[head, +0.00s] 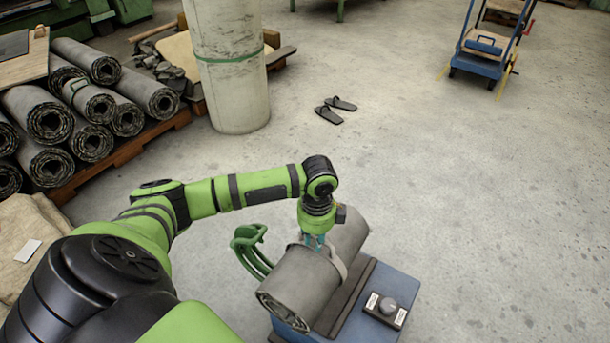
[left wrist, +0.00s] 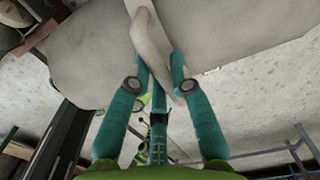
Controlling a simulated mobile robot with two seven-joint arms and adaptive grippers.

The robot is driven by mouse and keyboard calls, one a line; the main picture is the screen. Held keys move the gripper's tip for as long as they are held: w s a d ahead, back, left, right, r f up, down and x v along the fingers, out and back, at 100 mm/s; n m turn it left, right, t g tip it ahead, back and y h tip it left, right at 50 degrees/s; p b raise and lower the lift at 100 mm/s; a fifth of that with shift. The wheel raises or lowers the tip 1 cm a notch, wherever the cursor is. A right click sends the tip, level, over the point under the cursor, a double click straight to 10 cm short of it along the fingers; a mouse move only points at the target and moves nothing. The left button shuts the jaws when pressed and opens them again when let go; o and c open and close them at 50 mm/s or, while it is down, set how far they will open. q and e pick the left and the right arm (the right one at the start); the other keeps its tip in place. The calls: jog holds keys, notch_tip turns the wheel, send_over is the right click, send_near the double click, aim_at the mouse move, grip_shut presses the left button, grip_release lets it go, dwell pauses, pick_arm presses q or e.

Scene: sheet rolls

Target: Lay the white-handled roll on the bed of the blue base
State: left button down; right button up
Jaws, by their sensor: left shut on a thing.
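My left gripper (head: 317,241) is shut on the white handle (head: 339,264) of a grey roll (head: 298,280). In the left wrist view, the teal fingers (left wrist: 160,82) close around the pale handle strap (left wrist: 150,38), with the grey roll (left wrist: 85,65) behind it. The roll lies lengthwise over the blue base (head: 402,287), between the green curved arms (head: 253,250) on the left and a dark rail on the right. It hides most of the bed, and I cannot tell whether it touches it. My right gripper is not in view.
A small panel with a grey knob (head: 388,306) sits on the base's right side. Several dark rolls (head: 92,103) lie on a wooden pallet at left. A concrete column (head: 232,75), black sandals (head: 336,108) and a blue cart (head: 482,55) stand farther back. The floor at right is clear.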

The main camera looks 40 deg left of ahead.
aim_at(341, 246)
pick_arm(q)
jog(key=w+d+f, duration=0.1)
jog(key=w+d+f+b, duration=0.1)
jog(key=w+d, duration=0.1)
jog(key=w+d+f, duration=0.1)
jog(key=w, duration=0.1)
jog(key=shift+w+d+f, duration=0.25)
jog(key=shift+f, duration=0.05)
jog(key=shift+f+b, duration=0.65)
jog(key=shift+f, duration=1.35)
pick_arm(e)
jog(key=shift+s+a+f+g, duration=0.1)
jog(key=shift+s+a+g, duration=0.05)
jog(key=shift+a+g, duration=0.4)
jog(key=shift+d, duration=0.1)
pick_arm(q)
jog(key=c, duration=1.1)
grip_release()
jog(key=shift+s+f, duration=0.25)
jog(key=shift+f, duration=0.05)
jog(key=shift+c, duration=0.2)
jog(key=shift+r, duration=0.1)
notch_tip(341, 246, up, 12)
jog(key=shift+r+p, duration=0.1)
jog(key=shift+p, duration=1.15)
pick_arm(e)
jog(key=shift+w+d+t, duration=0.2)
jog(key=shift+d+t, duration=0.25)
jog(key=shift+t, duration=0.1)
